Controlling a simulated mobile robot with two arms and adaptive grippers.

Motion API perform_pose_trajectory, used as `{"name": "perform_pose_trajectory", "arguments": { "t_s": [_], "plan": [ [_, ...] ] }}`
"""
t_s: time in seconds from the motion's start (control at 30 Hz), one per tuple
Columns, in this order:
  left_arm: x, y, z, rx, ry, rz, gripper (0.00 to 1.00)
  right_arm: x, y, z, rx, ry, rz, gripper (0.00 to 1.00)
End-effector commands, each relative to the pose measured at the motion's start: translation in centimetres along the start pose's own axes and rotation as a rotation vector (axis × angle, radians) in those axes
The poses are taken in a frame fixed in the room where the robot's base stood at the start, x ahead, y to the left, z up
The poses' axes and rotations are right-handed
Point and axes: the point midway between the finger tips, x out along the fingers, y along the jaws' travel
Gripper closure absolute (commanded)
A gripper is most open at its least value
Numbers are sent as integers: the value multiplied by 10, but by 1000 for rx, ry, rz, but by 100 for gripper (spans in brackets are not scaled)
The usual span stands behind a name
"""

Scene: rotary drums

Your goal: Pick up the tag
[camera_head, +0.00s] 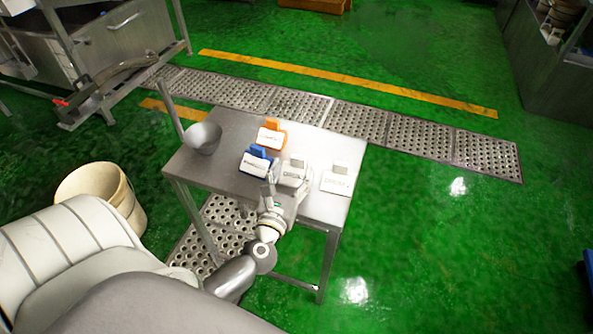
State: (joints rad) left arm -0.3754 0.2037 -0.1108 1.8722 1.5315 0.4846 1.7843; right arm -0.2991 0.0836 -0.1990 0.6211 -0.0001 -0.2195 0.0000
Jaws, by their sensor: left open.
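Several tags are on the small metal table (222,125): an orange and white tag (270,137), a blue and white tag (254,164), a white tag (293,176) and another white tag (336,182) at the right. My left gripper (285,178) reaches over the front part of the table. Its fingers are open, close around or just above the middle white tag; I cannot tell whether they touch it. The gripper hides part of that tag's lower side. My right gripper is not in view.
A beige bucket (101,194) is on the green floor at left. A metal rack (110,60) is at upper left. The floor right of the table is clear.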

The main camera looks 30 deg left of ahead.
Motion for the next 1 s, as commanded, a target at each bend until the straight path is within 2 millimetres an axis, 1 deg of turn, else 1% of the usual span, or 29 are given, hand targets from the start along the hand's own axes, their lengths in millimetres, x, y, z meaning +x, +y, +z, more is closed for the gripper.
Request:
{"name": "perform_pose_trajectory", "arguments": {
  "t_s": [0.03,0.17,0.27,0.4,0.5,0.6,0.83,1.0],
  "plan": [
    [4,0,1,1,-1,0,39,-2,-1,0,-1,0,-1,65],
    [11,0,1,2,-1,-1,39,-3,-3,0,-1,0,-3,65],
    [23,0,1,4,-2,-2,39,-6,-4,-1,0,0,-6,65],
    [43,0,0,3,-2,-1,39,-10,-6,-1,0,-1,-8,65],
    [54,0,-1,4,-1,-1,39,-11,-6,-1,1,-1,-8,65],
    [59,0,-2,4,0,-2,39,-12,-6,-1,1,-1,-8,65],
    [59,0,-2,3,0,-2,39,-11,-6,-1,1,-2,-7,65],
    [59,0,-2,3,0,-2,61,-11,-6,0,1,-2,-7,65]
  ]
}}
